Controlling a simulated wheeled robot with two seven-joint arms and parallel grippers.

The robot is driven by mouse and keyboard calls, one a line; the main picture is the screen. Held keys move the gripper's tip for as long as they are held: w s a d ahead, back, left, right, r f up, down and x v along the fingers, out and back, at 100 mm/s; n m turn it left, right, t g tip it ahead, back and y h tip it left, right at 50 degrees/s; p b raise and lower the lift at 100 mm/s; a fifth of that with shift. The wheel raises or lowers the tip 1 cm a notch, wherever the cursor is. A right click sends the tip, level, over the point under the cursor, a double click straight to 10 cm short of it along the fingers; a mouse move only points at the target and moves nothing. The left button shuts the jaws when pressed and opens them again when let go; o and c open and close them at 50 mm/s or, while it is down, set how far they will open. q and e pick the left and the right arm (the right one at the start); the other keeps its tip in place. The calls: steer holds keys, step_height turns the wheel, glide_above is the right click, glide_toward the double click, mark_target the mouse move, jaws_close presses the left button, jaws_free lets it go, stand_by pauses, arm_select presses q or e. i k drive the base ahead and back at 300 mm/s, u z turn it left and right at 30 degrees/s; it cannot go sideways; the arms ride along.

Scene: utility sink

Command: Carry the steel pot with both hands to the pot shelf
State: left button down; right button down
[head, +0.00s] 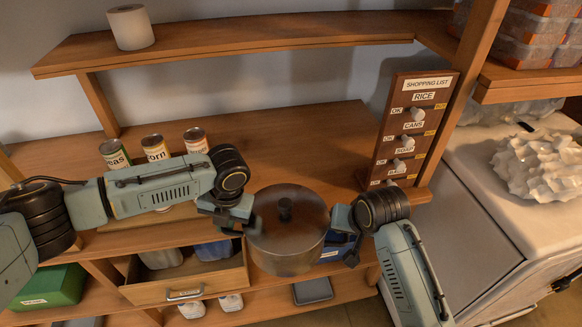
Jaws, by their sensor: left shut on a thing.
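The steel pot (290,262) with a dark-knobbed lid is in the middle of the head view, upright, in front of the wooden shelf unit. My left gripper (247,222) is at the pot's left side and shut on it, with the grip itself partly hidden. My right gripper (345,240) is at the pot's right side; its fingers are small and dark, and I cannot tell whether they are shut. The wide wooden shelf board (290,140) behind the pot has a large bare area.
Three cans, one of them the corn can (155,148), stand on the board at left. A shopping list board (408,130) stands at right. An open drawer (185,288) juts out left of the pot. A paper roll (130,27) is on the upper shelf (240,42).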

mark_target(291, 177)
steer(key=i, duration=0.9)
